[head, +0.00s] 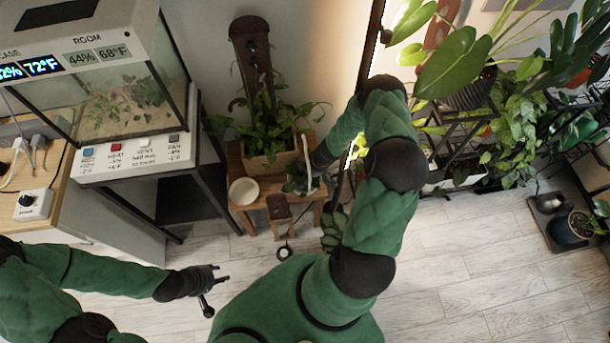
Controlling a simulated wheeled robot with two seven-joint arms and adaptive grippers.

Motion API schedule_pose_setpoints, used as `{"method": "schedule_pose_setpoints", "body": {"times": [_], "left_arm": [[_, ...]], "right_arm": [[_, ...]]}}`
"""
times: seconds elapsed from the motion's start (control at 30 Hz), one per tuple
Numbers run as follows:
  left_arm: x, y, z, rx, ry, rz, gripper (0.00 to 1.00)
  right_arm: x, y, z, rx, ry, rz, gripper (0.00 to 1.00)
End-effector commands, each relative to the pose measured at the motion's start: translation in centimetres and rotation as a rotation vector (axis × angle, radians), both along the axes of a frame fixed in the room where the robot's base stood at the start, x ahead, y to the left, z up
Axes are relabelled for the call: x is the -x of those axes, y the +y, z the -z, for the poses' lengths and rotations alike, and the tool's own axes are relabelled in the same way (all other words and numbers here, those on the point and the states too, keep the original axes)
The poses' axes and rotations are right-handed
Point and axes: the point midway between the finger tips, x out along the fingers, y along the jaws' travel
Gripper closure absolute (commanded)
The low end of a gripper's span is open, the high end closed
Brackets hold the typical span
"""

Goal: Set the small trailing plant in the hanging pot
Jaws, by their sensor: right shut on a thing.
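A small dark-leaved trailing plant (294,179) is at the wooden stand, beside a pale upright strip. My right gripper (311,174) reaches down over the stand and is shut, apparently on this plant; the hand and arm hide much of the contact. I cannot tell whether the plant touches the stand. My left gripper (214,291) is open and empty, low above the floor at left. I cannot clearly pick out the hanging pot.
A cream bowl (243,191) sits on the stand (237,161), with a leafy plant in a wooden planter (270,165) behind. A glass terrarium (125,103) is at left. Plant shelves (470,150) and a dark floor tray (557,236) are at right. The floor (460,280) is clear at lower right.

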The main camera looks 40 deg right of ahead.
Motion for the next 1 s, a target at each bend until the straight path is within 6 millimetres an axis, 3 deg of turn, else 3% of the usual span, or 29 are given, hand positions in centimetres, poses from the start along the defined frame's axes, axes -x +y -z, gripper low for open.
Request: {"method": "schedule_pose_setpoints", "body": {"times": [0.53,0.57,0.6,1.0], "left_arm": [[-0.02,0.0,0.42,0.0,-0.001,0.0,0.6],[-0.02,0.0,0.42,0.0,-0.001,0.0,0.6],[-0.03,0.01,0.38,0.0,-0.001,0.0,0.6],[-0.03,0.01,0.12,0.0,0.0,0.0,0.6]], "right_arm": [[-0.02,-0.03,0.79,-0.001,-0.002,0.0,0.59],[0.0,-0.02,0.82,-0.001,-0.001,0.0,0.09],[-0.01,-0.02,0.76,-0.001,-0.001,0.0,0.02],[-0.03,-0.04,0.31,0.0,-0.002,-0.001,0.02]]}}
